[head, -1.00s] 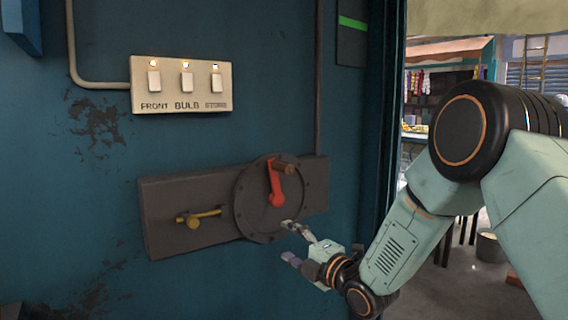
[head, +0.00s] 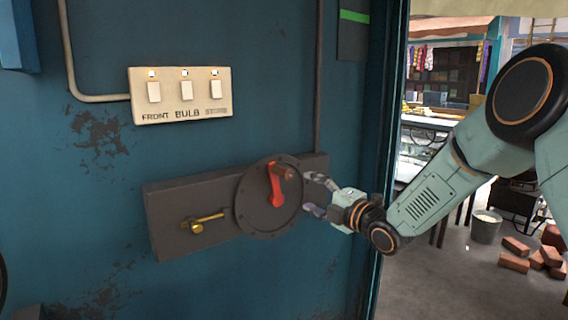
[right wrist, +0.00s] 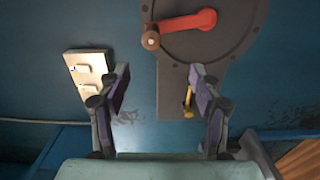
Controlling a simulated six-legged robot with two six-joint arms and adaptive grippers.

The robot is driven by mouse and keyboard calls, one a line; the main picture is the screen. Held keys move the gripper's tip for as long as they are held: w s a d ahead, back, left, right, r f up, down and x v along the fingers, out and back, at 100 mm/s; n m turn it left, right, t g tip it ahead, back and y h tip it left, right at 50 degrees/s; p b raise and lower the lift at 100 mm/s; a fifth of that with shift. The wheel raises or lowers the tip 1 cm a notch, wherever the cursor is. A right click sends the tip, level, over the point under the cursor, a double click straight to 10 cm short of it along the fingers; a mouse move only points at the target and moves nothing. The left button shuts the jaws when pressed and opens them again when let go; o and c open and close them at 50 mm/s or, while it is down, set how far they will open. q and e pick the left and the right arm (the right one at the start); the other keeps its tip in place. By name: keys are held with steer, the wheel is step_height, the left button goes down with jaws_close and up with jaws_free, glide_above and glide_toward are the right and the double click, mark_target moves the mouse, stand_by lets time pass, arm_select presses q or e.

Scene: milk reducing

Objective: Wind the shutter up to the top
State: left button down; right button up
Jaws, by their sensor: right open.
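The shutter winder is a dark round disc (head: 255,212) on a grey plate (head: 170,212) fixed to the blue wall. Its red crank arm (head: 275,190) points up, with a brown knob (head: 287,172) at the top. A brass latch (head: 205,222) sits on the plate left of the disc. My right gripper (head: 310,194) is open and empty just right of the disc, apart from the knob. In the right wrist view the red crank arm (right wrist: 188,22) and knob (right wrist: 151,40) are beyond the open fingers (right wrist: 160,90). My left gripper is not in view. The shutter itself cannot be made out clearly.
A switch panel (head: 181,94) with three switches is on the wall above the winder. A conduit runs down the wall. The doorway at right opens on a street with a bucket (head: 486,228) and bricks (head: 530,256).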

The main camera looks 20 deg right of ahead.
mark_target(290, 175)
steer(key=b+x, duration=0.1)
steer(key=x, duration=0.2)
steer(key=b+x, duration=0.1)
steer(key=x, duration=0.3)
steer(key=d+r+b+x, duration=0.1)
steer(key=x, duration=0.2)
steer(key=shift+w+a+r, duration=0.1)
steer(key=shift+w+a, duration=0.1)
steer(key=shift+w, duration=0.3)
steer(key=shift+x, duration=0.75)
steer(key=shift+w+a, duration=0.15)
steer(key=shift+w, duration=0.3)
steer(key=shift+s, duration=0.1)
